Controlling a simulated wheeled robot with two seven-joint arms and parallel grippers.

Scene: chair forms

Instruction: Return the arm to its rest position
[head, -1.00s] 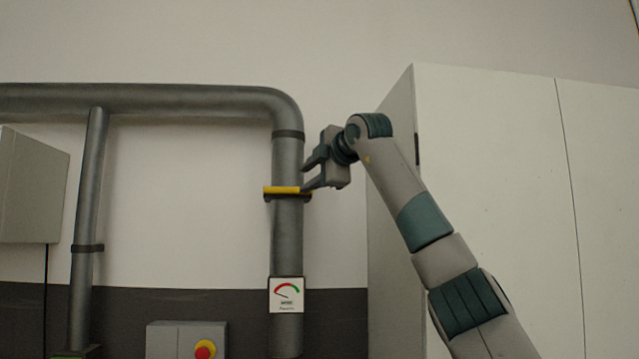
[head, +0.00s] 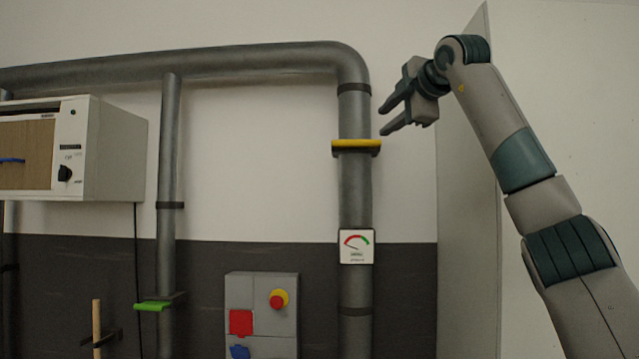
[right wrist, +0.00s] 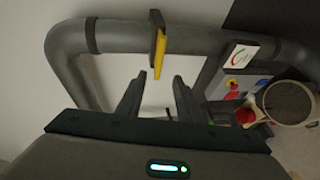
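My right gripper (head: 384,119) is raised at the upper right in the head view, to the right of the thick grey vertical pipe (head: 354,200). Its two fingers are apart, with nothing between them. The yellow valve handle (head: 357,144) lies across that pipe, left of the fingertips and apart from them. In the right wrist view the open fingers (right wrist: 152,97) point towards the yellow handle (right wrist: 160,52), with a gap between. My left gripper is in neither view.
A pressure gauge (head: 356,246) sits lower on the pipe. A grey control box (head: 262,316) has a red button. A green handle (head: 152,306) is on the thinner pipe. A white oven-like box (head: 118,150) hangs at left. A tall pale cabinet (head: 468,230) stands behind my right arm.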

